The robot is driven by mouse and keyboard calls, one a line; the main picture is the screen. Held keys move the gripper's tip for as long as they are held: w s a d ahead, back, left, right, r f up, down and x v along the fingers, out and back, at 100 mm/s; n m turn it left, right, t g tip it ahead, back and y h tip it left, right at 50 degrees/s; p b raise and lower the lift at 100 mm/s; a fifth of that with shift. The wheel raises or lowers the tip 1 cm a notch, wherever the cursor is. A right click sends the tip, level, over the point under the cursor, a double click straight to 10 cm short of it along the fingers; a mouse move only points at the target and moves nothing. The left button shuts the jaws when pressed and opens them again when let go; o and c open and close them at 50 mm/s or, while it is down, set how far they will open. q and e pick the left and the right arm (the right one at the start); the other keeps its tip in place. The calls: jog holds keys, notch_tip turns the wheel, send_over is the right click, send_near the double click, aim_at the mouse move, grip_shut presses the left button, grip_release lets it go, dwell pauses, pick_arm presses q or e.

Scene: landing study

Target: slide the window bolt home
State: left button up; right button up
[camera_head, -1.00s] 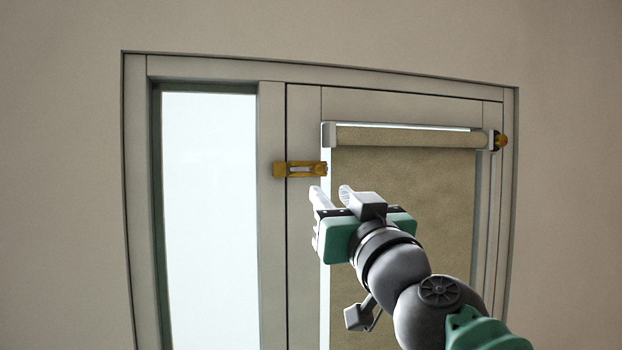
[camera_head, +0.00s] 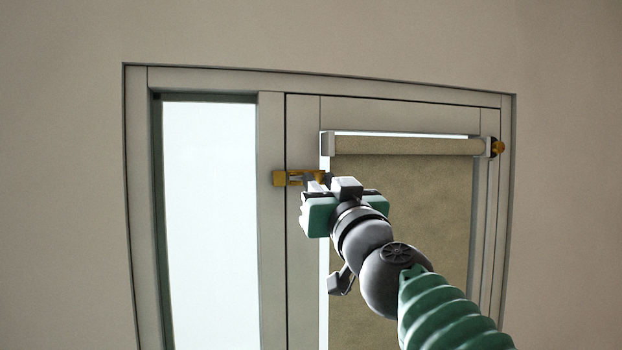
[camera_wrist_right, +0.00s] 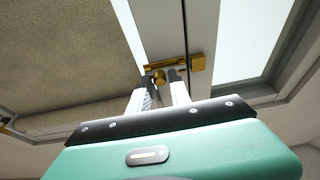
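The brass window bolt (camera_head: 293,178) lies level across the joint between the fixed frame and the sash. Its right end is partly hidden by my right gripper (camera_head: 317,186). In the right wrist view the bolt's bar (camera_wrist_right: 178,65) runs into a brass block (camera_wrist_right: 197,62). The bolt's round knob (camera_wrist_right: 159,78) sits between the two pale, dark-tipped fingers of my right gripper (camera_wrist_right: 161,80). The fingers stand apart, one on each side of the knob; I cannot tell whether either touches it. My left gripper is in neither view.
A beige roller blind (camera_head: 405,200) covers the sash glass behind my right arm, its roller above. A brass fitting (camera_head: 498,147) is at the sash's upper right. A bright bare pane (camera_head: 208,220) is left of the bolt. Plain wall surrounds the window frame (camera_head: 140,200).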

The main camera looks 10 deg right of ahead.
grip_shut()
jog(key=shift+a, duration=0.1)
jog(key=shift+a+f+p, duration=0.1)
jog(key=shift+a+p, duration=0.3)
jog(key=shift+a, duration=0.95)
jog(key=shift+o, duration=1.1)
grip_release()
jog(key=shift+o, duration=1.4)
jog(key=shift+w, duration=0.2)
